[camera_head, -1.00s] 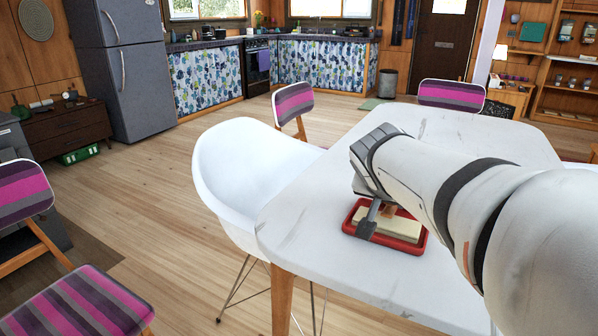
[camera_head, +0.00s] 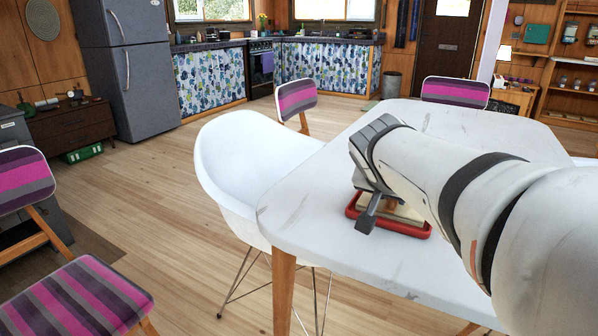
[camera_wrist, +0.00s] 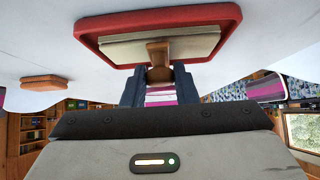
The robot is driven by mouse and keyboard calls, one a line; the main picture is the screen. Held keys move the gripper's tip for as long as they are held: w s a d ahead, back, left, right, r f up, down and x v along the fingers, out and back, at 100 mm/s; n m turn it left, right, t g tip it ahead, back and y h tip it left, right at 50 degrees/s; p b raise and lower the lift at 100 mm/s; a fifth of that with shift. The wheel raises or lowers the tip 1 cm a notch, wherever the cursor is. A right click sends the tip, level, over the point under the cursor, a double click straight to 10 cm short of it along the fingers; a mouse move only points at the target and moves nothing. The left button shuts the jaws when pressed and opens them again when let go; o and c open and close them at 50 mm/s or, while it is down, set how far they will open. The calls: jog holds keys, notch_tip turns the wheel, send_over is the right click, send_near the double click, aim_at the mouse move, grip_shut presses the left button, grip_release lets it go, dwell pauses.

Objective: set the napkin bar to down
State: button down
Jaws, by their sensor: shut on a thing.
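The napkin holder is a red tray (camera_head: 388,229) on the white table, with a pale stack of napkins (camera_head: 408,212) in it. It also shows at the top of the wrist view (camera_wrist: 228,14), with the napkin stack (camera_wrist: 190,44) inside. The brown napkin bar (camera_wrist: 158,52) lies against the stack in the wrist view. My gripper (camera_wrist: 158,76) is shut on the bar's near end, between its two dark fingers. In the head view my gripper (camera_head: 368,212) is at the tray's near left side and hides much of the bar and napkins.
The white table (camera_head: 310,205) has clear room left of the tray. A flat brown object (camera_wrist: 53,82) lies on the table in the wrist view. A white chair (camera_head: 235,165) stands close to the table's left edge. Striped chairs (camera_head: 85,300) stand farther out.

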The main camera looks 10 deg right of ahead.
jog(key=c, duration=1.4)
grip_release()
jog(key=shift+s+f, duration=0.1)
jog(key=shift+f, duration=0.45)
jog(key=shift+c, duration=0.2)
jog(key=o, duration=0.3)
jog(key=shift+r, duration=0.15)
jog(key=shift+r+p, duration=2.3)
jog(key=shift+r, duration=2.75)
